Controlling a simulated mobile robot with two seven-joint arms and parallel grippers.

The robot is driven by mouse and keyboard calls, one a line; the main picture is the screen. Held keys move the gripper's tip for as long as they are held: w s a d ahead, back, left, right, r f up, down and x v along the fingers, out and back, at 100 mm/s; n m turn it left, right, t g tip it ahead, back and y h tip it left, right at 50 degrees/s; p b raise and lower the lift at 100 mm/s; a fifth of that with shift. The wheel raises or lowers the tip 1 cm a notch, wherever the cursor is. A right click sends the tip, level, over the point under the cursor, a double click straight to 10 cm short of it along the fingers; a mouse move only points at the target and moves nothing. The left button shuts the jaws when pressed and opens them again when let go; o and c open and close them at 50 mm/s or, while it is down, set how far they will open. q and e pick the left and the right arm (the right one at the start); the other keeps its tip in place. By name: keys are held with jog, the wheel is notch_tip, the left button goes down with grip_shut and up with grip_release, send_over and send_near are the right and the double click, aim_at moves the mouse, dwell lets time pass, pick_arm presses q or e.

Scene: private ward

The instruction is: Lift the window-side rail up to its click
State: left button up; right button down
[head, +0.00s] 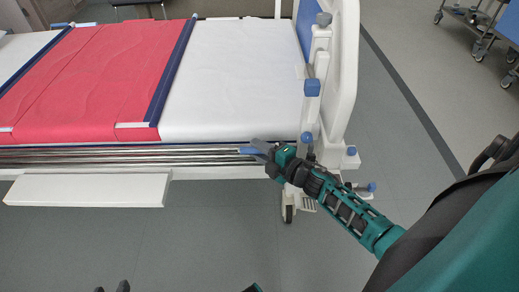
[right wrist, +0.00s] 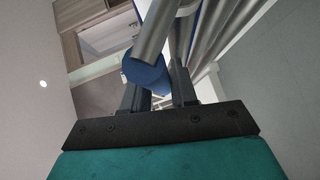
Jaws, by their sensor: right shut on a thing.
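The rail (head: 210,157) is folded down along the near side of the bed, its metal bars lying level below the mattress edge. A blue part (head: 250,150) is at its right end. My right gripper (head: 262,149) reaches in from the right and is shut on this blue part. In the right wrist view the blue part (right wrist: 146,76) sits between the two dark fingers (right wrist: 160,88), with metal tubes above it.
The bed's white end board (head: 344,60), with blue-capped posts (head: 312,88), stands right of my gripper. A white panel (head: 88,190) juts out below the rail at left. A red cover (head: 95,70) lies on the bed. Grey floor is clear in front.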

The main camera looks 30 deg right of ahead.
notch_tip(320, 180, up, 8)
jog(key=p, duration=0.5)
jog(key=shift+w+f+p, duration=0.1)
jog(key=shift+w+p, duration=0.05)
jog(key=shift+p, duration=0.15)
jog(key=c, duration=1)
grip_release()
